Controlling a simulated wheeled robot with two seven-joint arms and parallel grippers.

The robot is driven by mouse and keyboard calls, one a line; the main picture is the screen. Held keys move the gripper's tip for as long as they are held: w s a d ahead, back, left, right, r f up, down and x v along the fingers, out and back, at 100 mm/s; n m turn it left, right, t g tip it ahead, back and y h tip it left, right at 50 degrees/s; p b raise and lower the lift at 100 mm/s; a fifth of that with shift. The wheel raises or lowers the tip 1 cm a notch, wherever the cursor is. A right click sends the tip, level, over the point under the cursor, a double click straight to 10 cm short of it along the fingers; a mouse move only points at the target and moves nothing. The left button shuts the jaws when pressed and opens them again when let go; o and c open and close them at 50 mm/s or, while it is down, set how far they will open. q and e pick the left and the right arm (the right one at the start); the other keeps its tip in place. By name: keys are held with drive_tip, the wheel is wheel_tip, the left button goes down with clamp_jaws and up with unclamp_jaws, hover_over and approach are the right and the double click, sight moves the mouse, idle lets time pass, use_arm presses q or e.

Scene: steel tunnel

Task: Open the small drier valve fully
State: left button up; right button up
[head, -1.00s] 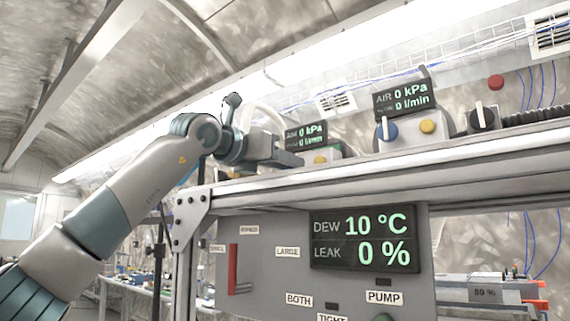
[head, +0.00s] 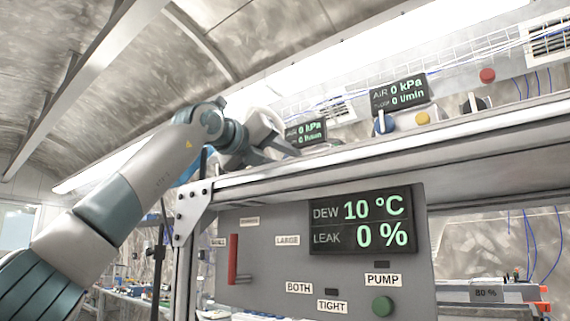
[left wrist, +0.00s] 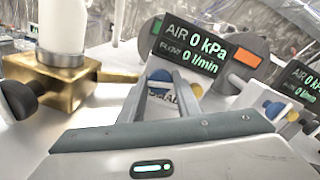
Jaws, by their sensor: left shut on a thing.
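The small drier valve has a blue knob (left wrist: 160,75) in the left wrist view, on the pale housing below a display (left wrist: 195,47) reading AIR 0 kPa. A partly covered label (left wrist: 163,97) sits between my fingers. My left gripper (left wrist: 165,79) is shut on this knob, and its fingers hide much of it, so its turn angle cannot be read. In the head view my left gripper (head: 283,152) reaches over the shelf edge beside the left AIR display (head: 305,133), and the knob is hidden there. My right gripper is not in view.
A brass fitting (left wrist: 65,85) with a white pipe stands left of my fingers. A second blue knob (head: 384,123) with a white pointer and a yellow button (head: 422,118) are farther right. Below the shelf edge, a panel display (head: 362,221) reads DEW 10 °C, LEAK 0 %.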

use_arm(q)
drive_tip(key=shift+a+r, duration=0.1)
drive_tip(key=shift+r, duration=0.05)
drive_tip(key=o, duration=1.1)
drive_tip(key=shift+c, duration=0.2)
drive_tip(key=shift+a, duration=0.15)
drive_tip(key=shift+d, duration=0.2)
